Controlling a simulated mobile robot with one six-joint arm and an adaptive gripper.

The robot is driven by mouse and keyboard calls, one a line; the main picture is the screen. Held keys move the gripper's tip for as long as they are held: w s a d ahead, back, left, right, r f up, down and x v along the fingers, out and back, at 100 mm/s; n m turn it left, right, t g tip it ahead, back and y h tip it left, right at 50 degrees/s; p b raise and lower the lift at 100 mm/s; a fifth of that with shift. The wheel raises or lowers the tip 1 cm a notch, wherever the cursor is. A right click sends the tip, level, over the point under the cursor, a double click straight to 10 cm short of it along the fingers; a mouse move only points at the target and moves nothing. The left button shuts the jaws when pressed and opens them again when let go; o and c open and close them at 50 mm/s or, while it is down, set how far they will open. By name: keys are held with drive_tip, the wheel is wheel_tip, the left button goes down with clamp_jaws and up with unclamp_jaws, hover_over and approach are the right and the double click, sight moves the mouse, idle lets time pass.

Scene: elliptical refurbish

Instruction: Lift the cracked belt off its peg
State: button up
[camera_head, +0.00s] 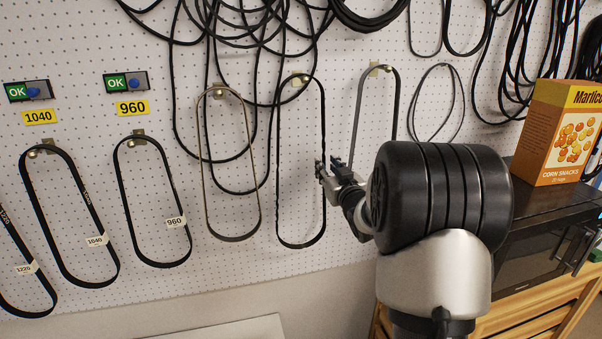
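A black belt (276,170) with an uneven, notched-looking edge hangs as a long loop from a brass peg (300,79) on the white pegboard. It looks like the cracked belt, though cracks are too small to confirm. My gripper (328,166) is beside the belt's right strand, around its middle height. Its two fingers look apart, with the strand close to the left fingertip. I cannot tell whether they touch the belt. The loop still hangs over its peg, upright.
A tan belt (204,165) hangs just left, and a grey belt (359,105) hangs right, partly behind my arm. Labelled belts 960 (129,205) and 1040 (45,215) hang further left. Black cables (250,30) loop above. A corn snacks box (562,130) stands on a microwave (530,255) at right.

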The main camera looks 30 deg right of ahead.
sight(324, 162)
drive_tip(key=x, duration=0.1)
drive_tip(key=p+x, duration=0.1)
drive_tip(key=x, duration=0.2)
drive_tip(key=shift+w+d+f, duration=0.25)
drive_tip(key=shift+w+f, duration=0.05)
drive_tip(key=shift+w, duration=0.05)
drive_tip(key=shift+s, duration=0.1)
drive_tip(key=shift+c, duration=0.6)
clamp_jaws()
